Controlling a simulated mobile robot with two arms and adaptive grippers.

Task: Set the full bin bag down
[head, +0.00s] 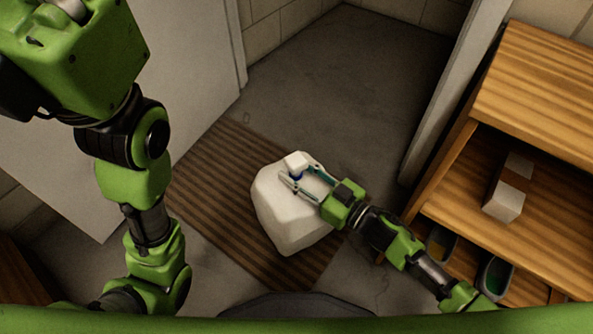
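The full bin bag (285,217) is a plump white sack with a knotted top (296,161) and a bit of blue at its neck. It appears upright over the brown striped mat (227,170); whether its underside touches the mat is hidden. My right gripper (296,174) comes in from the right, with one finger on each side of the neck, just below the knot. The fingers are spread apart, but I cannot tell whether they press on the neck. My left arm is at the left, and its gripper is not visible.
A wooden shelf unit (540,85) stands at the right, with a small box (507,190) on its shelf. A pale door (150,90) is at the left. Bare grey floor (345,85) lies beyond the mat in the doorway.

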